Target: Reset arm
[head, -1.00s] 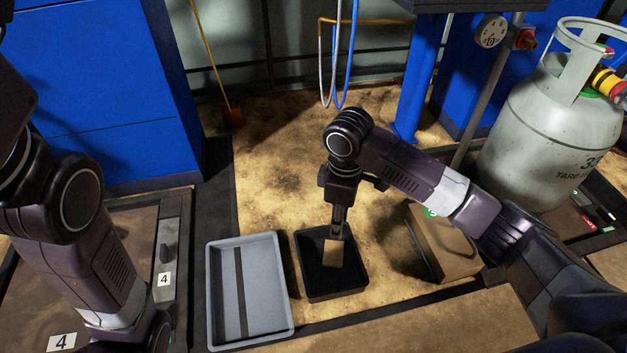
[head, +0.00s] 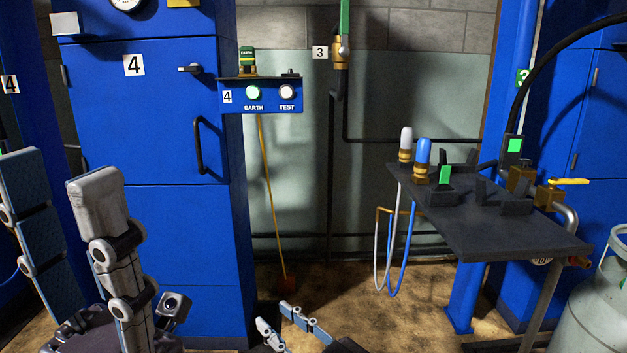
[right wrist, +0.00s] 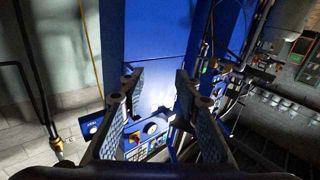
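My left gripper (head: 55,175) stands up large at the left of the head view, in front of the blue cabinet. Its fingers are spread wide with nothing between them. My right gripper (head: 288,318) shows low at the bottom middle of the head view, partly cut off by the frame edge. The right wrist view shows its two padded fingers apart, with nothing held between the fingertips (right wrist: 158,82).
The blue cabinet (head: 140,235) stands behind my left gripper. A control box (head: 262,97) with EARTH and TEST buttons is on its right. A dark shelf (head: 500,225) with valves stands at the right, beside a gas cylinder (head: 595,315). Floor shows at bottom centre.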

